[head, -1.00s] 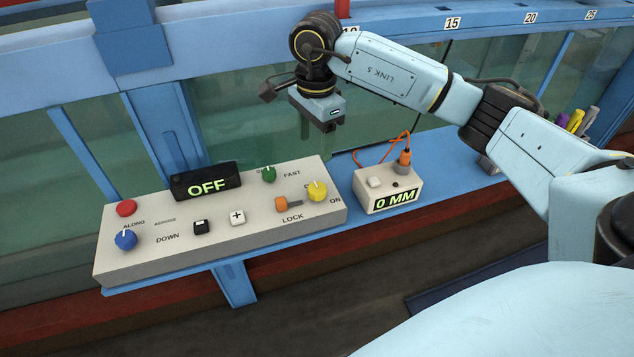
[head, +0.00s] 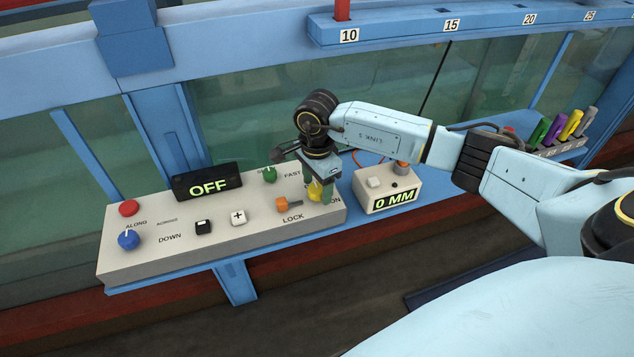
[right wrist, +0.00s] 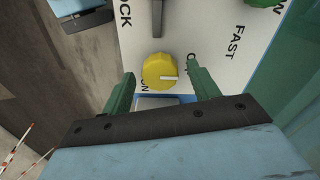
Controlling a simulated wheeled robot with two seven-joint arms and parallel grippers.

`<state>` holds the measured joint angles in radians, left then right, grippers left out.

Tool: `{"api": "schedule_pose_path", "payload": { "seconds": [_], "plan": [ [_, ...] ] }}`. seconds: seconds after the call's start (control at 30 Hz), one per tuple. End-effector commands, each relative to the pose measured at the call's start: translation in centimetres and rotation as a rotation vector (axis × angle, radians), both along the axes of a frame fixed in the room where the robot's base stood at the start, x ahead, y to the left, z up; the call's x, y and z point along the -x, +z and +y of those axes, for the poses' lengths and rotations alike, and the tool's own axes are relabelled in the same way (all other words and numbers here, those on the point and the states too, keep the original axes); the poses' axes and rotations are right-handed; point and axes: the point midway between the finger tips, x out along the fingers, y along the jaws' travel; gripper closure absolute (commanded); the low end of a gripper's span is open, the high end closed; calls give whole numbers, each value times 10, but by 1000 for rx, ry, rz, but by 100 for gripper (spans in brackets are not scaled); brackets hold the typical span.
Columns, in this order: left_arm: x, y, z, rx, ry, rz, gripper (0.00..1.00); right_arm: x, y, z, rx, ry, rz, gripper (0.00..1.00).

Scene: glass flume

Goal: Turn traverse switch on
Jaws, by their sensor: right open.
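The control panel (head: 150,262) is a grey sloped box with a black display (head: 206,183) reading OFF. The yellow knob (head: 314,193) sits at its right end by the ON label, partly hidden by my right gripper. In the right wrist view the yellow knob (right wrist: 160,71) shows whole, its white pointer mark directed to the right, between the ON label and a partly covered label. My right gripper (head: 317,197) is open over the knob, its green fingers (right wrist: 160,90) on either side of it and apart from it in the wrist view. My left gripper is out of view.
The panel also carries a green knob (head: 269,174), an orange lock lever (head: 283,204), a blue knob (head: 128,240), a red button (head: 129,208) and two square buttons. A small box (head: 374,202) reading 0 MM stands close on the right.

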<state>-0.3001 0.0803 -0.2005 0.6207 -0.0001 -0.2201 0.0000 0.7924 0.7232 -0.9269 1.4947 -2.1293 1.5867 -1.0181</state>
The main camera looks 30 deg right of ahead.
Motion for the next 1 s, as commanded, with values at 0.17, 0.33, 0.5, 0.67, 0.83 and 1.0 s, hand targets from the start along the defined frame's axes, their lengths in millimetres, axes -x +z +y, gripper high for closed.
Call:
{"api": "schedule_pose_path", "payload": {
  "seconds": [0.17,0.33,0.5,0.67,0.83,1.0],
  "plan": [
    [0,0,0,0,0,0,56,0,0,0,0,0,0,40],
    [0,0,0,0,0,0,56,0,0,0,-1,0,0,58],
    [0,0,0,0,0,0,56,0,0,0,-1,0,0,80],
    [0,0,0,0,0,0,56,0,0,0,-1,-4,0,84],
    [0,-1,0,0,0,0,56,0,0,0,-1,-35,1,84],
    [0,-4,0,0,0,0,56,0,0,0,-1,-120,1,84]
  ]
}}
